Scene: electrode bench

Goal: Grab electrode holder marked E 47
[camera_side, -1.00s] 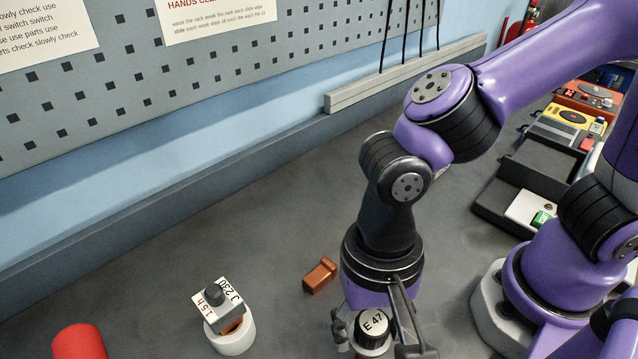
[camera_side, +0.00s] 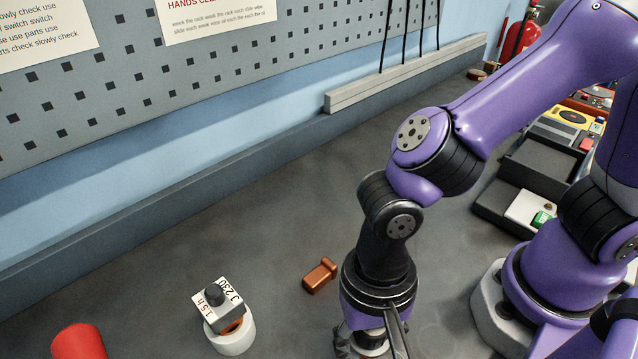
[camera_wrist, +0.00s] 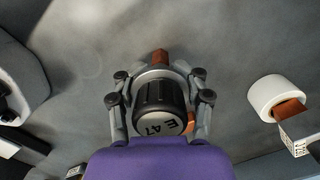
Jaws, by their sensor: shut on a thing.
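The electrode holder marked E 47 (camera_wrist: 160,100) has a dark ribbed cap and a pale label, seen from above in the wrist view. My gripper (camera_wrist: 160,88) is shut on it, with a finger on either side. A grey rim and a brown piece show just beyond the cap. In the side view my gripper (camera_side: 370,346) is at the lower edge, its fingertips are cut off, and the label is hidden.
A brown block (camera_side: 319,276) lies close to the left of my gripper. A red cylinder (camera_side: 79,343) is at lower left. A dark open tray (camera_side: 489,202) lies at right. The bench middle is clear.

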